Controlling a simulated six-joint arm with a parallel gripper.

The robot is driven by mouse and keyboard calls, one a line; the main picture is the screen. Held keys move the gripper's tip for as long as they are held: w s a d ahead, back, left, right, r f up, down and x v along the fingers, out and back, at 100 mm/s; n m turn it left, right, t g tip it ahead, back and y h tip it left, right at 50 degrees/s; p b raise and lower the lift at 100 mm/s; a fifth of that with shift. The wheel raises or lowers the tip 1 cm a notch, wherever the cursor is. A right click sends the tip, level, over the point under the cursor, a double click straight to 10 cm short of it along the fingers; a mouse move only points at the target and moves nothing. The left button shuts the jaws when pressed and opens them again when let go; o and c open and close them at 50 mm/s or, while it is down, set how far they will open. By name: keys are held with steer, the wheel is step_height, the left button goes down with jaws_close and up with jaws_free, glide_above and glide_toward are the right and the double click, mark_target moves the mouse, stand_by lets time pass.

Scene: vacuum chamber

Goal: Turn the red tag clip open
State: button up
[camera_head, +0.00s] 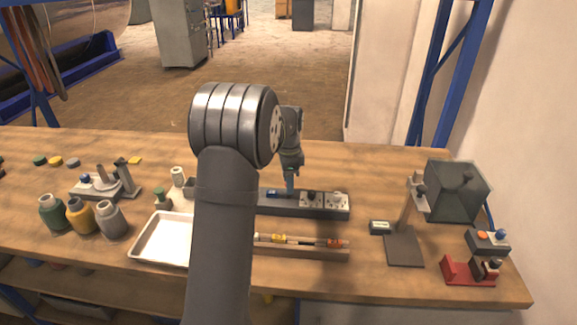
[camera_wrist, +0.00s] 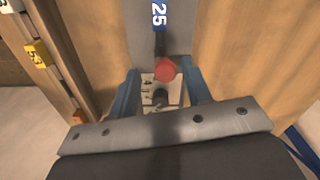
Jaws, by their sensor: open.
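My gripper (camera_head: 289,188) is open and points down over the dark grey bar fixture (camera_head: 300,210) on the bench. In the wrist view its two blue fingers (camera_wrist: 161,74) stand apart, one on each side of a round red piece (camera_wrist: 165,70), which looks like the red tag clip. A black stem runs from the red piece up toward a blue label marked 25 (camera_wrist: 158,14). Below the red piece is a pale plate with a black knob (camera_wrist: 160,97). I cannot tell whether the fingers touch the red piece. In the head view the red piece does not show clearly.
A white tray (camera_head: 150,240) and several jars (camera_head: 80,215) are to the left. A metal stand (camera_head: 404,248), a dark box (camera_head: 457,190) and a red-based device (camera_head: 455,272) stand to the right.

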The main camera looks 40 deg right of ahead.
step_height(320, 180, up, 17)
stand_by(0.4)
steer(key=shift+f, duration=0.1)
stand_by(0.4)
step_height(320, 180, down, 17)
steer(key=shift+f, duration=0.1)
stand_by(0.5)
steer(key=shift+f, duration=0.25)
steer(key=shift+r+n, duration=0.25)
steer(key=shift+n, duration=0.55)
steer(key=n, duration=1.1)
steer(key=shift+n, duration=2.2)
